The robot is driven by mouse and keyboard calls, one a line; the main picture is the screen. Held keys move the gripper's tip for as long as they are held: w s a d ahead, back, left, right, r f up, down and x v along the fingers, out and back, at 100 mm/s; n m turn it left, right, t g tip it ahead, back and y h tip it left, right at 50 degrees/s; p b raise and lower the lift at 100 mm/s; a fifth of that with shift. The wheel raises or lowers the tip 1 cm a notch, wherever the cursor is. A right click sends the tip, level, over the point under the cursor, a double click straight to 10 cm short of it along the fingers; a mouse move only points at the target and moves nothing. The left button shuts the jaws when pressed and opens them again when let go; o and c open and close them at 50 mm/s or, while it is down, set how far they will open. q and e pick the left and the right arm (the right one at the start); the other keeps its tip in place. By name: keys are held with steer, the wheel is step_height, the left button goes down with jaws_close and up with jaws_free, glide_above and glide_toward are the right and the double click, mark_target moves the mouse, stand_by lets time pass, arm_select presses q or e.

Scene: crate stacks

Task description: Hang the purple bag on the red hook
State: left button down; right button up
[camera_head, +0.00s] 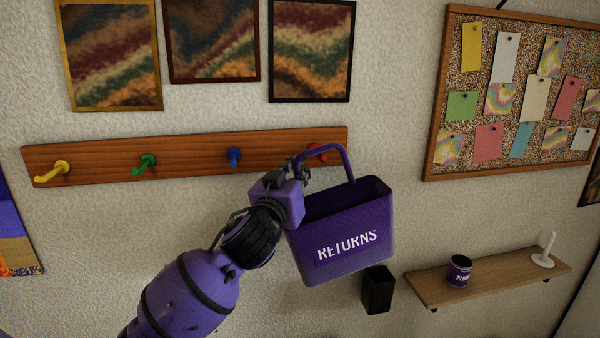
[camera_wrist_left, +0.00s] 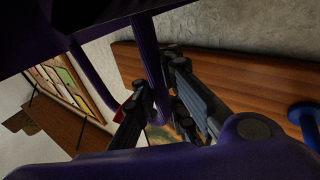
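The purple bag (camera_head: 350,215), lettered "RETURNS", is in front of the wall, slightly tilted, with its handle up. My left gripper (camera_head: 303,174) is at the left side of the handle. In the left wrist view the handle (camera_wrist_left: 147,50) runs down between the fingers of my left gripper (camera_wrist_left: 160,118), which look shut on it. The red hook (camera_head: 317,152) is at the right end of the wooden rail, mostly hidden behind the handle and gripper. I cannot tell whether the handle touches it. A bit of red shows in the left wrist view. My right gripper is not in view.
The wooden rail (camera_head: 190,155) also carries yellow (camera_head: 52,172), green (camera_head: 145,162) and blue (camera_head: 234,157) hooks, all empty. A black box (camera_head: 377,290) is below the bag. A shelf (camera_head: 500,279) at right holds a purple mug (camera_head: 458,271) and a white holder (camera_head: 544,257).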

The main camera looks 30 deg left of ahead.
arm_select(q)
steer(key=c, duration=2.5)
jaws_free()
steer(key=o, duration=0.8)
steer(key=s, duration=0.4)
steer(key=s+f, duration=0.1)
steer(key=s, duration=0.3)
steer(key=s+d, duration=0.1)
steer(key=s, duration=0.3)
steer(key=shift+d+f, duration=0.1)
steer(key=shift+f, duration=0.05)
